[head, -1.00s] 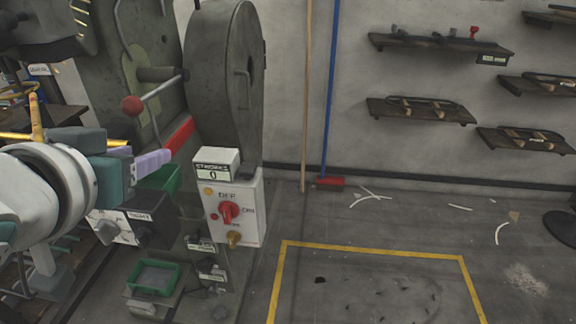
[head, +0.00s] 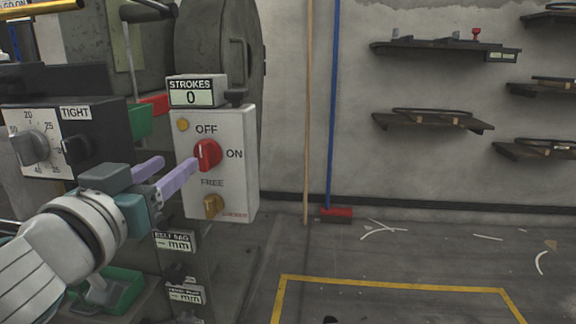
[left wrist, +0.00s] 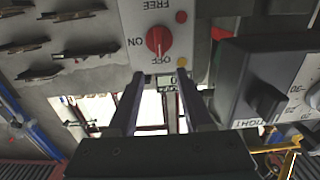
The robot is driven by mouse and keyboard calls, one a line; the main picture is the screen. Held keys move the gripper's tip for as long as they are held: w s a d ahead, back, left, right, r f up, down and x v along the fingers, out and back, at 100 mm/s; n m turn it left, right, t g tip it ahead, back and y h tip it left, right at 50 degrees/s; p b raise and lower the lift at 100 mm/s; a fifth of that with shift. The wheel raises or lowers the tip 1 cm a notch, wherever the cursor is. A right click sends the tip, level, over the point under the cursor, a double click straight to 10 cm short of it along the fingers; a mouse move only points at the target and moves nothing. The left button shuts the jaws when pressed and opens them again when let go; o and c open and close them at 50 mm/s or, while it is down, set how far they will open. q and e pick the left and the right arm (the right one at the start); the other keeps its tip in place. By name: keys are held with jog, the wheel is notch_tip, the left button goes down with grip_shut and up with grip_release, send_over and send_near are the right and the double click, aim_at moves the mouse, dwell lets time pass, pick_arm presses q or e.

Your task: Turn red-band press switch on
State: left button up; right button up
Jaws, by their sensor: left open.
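The red rotary switch (head: 207,154) is on a white control box (head: 232,180) with OFF, ON and FREE labels; its pointer mark is toward OFF. The press behind it carries a red band (head: 155,104). My left gripper (head: 179,162) is open and empty, just left of the switch, one lilac fingertip close to the knob in the picture. In the left wrist view the picture is upside down; the switch (left wrist: 158,41) lies just beyond and between the fingertips (left wrist: 160,74). I cannot tell whether they touch it. My right gripper is not in view.
A strokes counter (head: 191,93) reading 0 sits on top of the box. A dark dial box marked TIGHT (head: 75,140) stands left, near my wrist. Floor (head: 400,260) to the right is mostly open.

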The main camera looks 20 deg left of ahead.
aim_at(200, 144)
pick_arm(q)
jog(key=b+x, duration=0.1)
jog(key=x, duration=0.8)
jog(key=shift+w+a+r+b, duration=0.1)
jog(key=shift+w+a+b, duration=0.05)
jog(key=shift+w+b, duration=0.2)
jog(key=shift+c, duration=0.2)
grip_shut()
